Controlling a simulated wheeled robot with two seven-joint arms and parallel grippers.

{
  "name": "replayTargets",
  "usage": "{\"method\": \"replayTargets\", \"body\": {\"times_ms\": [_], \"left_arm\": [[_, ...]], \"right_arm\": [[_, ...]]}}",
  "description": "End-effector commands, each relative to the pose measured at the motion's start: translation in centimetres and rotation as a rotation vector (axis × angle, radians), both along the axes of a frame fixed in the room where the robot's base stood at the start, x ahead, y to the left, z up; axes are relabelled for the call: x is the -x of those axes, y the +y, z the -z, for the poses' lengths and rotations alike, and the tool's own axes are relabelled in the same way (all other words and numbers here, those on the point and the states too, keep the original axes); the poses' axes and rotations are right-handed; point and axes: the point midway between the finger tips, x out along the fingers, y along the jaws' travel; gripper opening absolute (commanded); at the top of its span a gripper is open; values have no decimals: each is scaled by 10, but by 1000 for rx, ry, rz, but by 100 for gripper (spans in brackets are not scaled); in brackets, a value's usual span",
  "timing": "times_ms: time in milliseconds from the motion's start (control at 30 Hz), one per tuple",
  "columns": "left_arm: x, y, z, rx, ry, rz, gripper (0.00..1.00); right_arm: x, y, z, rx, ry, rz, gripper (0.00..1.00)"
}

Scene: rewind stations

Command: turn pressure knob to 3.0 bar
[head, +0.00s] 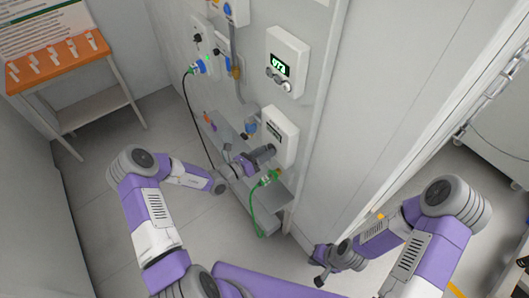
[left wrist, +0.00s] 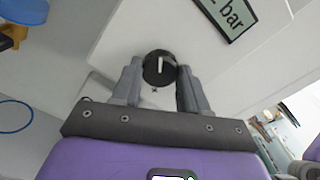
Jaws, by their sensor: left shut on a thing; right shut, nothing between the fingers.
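The pressure knob (left wrist: 158,64) is round and black with a white pointer line. It sits on a pale panel (left wrist: 110,40) in the left wrist view. A display (left wrist: 228,14) above right of it shows "bar", but its number is cut off by the frame edge. My left gripper (left wrist: 160,80) is shut on the knob, with one grey finger on each side. In the head view my left gripper (head: 268,153) reaches the lower white box (head: 283,128), and the knob is hidden behind it. My right gripper (head: 320,280) is shut and empty, low and away from the boxes.
A second white box (head: 288,50) with a green display is above. A grey shelf (head: 273,190) with a green-lit connector (head: 268,178) and cables lies below my left gripper. An orange-topped table (head: 60,62) stands at the far left. Open floor lies between.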

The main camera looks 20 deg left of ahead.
Motion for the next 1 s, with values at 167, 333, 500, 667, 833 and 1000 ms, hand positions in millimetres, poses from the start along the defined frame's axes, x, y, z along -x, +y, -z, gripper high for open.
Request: {"method": "replayTargets", "body": {"times_ms": [167,333,500,667,833,1000], "left_arm": [[0,0,0,0,0,0,68],[0,0,0,0,0,0,69],[3,3,0,-2,1,-1,69],[20,17,0,-3,2,-3,69],[43,34,0,-1,2,-3,69],[57,45,0,-1,0,-1,69]], "right_arm": [[0,0,0,0,0,0,0],[0,0,0,0,0,0,0],[0,0,0,0,0,0,0],[0,0,-2,0,0,0,0],[0,0,-3,0,0,0,0],[0,0,-3,0,0,0,0]]}}
